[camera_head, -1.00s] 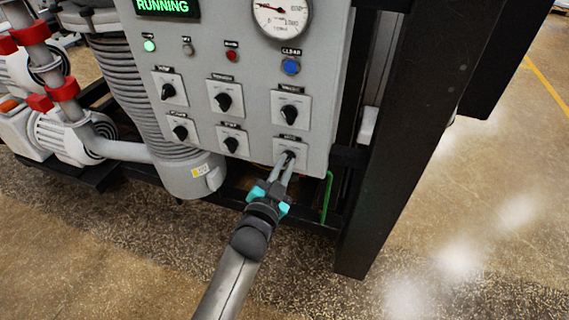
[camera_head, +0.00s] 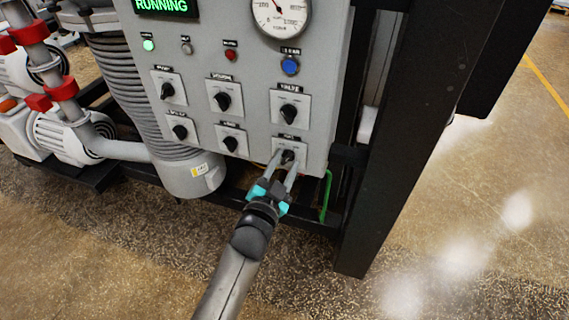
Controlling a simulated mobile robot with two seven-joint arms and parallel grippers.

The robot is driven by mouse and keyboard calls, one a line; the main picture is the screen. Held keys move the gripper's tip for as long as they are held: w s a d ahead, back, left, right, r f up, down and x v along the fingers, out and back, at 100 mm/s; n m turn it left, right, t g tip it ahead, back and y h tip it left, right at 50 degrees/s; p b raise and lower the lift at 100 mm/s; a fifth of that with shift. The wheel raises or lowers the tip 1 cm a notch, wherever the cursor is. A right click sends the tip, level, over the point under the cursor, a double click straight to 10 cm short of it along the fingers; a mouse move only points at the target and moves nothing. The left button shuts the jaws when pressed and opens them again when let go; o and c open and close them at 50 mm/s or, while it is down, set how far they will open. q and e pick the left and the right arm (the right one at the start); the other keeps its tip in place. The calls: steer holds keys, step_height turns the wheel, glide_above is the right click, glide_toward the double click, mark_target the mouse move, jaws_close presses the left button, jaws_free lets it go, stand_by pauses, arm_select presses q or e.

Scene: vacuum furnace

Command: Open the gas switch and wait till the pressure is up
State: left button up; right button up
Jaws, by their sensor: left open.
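The lower right black rotary switch (camera_head: 287,157) sits on a pale plate on the grey control panel (camera_head: 240,60); its label is too small to read, so I cannot confirm it is the gas switch. My left gripper (camera_head: 286,165) is at this switch, its fingers spread on either side of the knob and apart. The knob is partly hidden by the fingers, so its exact angle is unclear. The round pressure gauge (camera_head: 290,18) is cut by the top edge; its needle points up and left. My right gripper is not in view.
A green RUNNING display (camera_head: 165,6), a lit green lamp (camera_head: 149,45), a blue button (camera_head: 290,66) and several other rotary switches are on the panel. A black frame post (camera_head: 400,150) stands to the right. Floor at the right is open.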

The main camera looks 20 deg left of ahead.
arm_select(q)
steer(key=s, duration=1.5)
steer(key=shift+a, duration=0.3)
steer(key=shift+s, duration=0.1)
steer(key=s+d+f+n+g+b, duration=0.15)
steer(key=s+f+g, duration=0.25)
steer(key=f, duration=1.2)
steer(key=s+d+f+n+g+b, duration=0.1)
steer(key=s+f+g+b, duration=0.3)
steer(key=f, duration=1.2)
steer(key=s+a+f+n+g+b, duration=0.1)
steer(key=s+a+f+g, duration=0.2)
steer(key=s+f, duration=0.6)
steer(key=s+a+f+g+b, duration=0.2)
steer(key=s+f+g, duration=0.4)
steer(key=s+f, duration=0.4)
steer(key=s+a, duration=0.1)
steer(key=s, duration=0.3)
steer(key=shift+a+f+n+y, duration=0.15)
steer(key=shift+a+n+y, duration=0.1)
steer(key=shift+n+y, duration=0.1)
